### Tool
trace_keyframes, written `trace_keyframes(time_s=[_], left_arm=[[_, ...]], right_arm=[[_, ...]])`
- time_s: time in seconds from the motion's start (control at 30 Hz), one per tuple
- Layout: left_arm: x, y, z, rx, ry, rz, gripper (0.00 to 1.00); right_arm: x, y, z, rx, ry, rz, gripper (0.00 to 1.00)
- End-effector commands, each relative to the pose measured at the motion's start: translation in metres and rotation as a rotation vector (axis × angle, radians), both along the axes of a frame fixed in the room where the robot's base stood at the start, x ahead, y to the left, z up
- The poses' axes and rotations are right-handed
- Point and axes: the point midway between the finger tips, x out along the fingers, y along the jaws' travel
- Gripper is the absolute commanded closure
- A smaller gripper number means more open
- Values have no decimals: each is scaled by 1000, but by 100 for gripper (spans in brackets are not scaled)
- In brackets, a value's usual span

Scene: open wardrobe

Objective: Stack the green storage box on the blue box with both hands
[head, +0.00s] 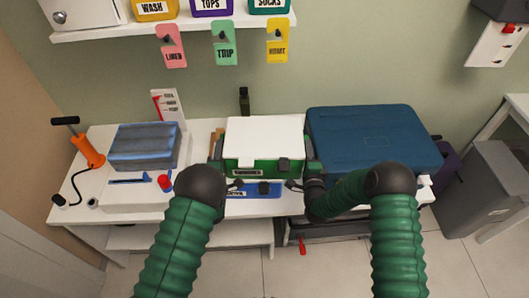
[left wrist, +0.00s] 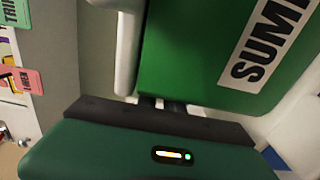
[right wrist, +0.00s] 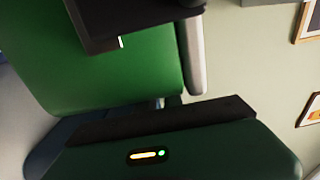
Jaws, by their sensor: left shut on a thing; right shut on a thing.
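The green storage box (head: 236,162) with a white lid is in the middle of the head view. My left gripper (head: 218,163) is shut on its left side and my right gripper (head: 309,163) on its right side. The left wrist view shows the green box wall (left wrist: 190,55) close up with a "SUMM..." label. The right wrist view shows the other green wall (right wrist: 110,75). A blue box front (head: 263,189) with a white label shows just below the green box. Whether the two boxes touch is hidden.
A large blue case (head: 372,138) stands close on the right. A grey-blue folded bundle (head: 143,146) and an orange pump (head: 87,151) are on the left. Tags (head: 224,45) hang below the upper shelf (head: 120,27).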

Motion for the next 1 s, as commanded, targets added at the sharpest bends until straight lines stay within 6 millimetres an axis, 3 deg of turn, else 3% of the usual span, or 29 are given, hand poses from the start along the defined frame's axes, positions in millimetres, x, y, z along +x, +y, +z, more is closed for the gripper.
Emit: trace_keyframes(time_s=[0.5, 0.83, 1.0], left_arm=[[-1, 0, 1, 1, 5, 0, 100], [-1, 0, 44, 1, 0, 0, 100], [-1, 0, 53, 0, 0, 0, 100]], right_arm=[[-1, 0, 1, 0, 3, 0, 100], [-1, 0, 45, 0, -2, 0, 100], [-1, 0, 53, 0, -2, 0, 100]])
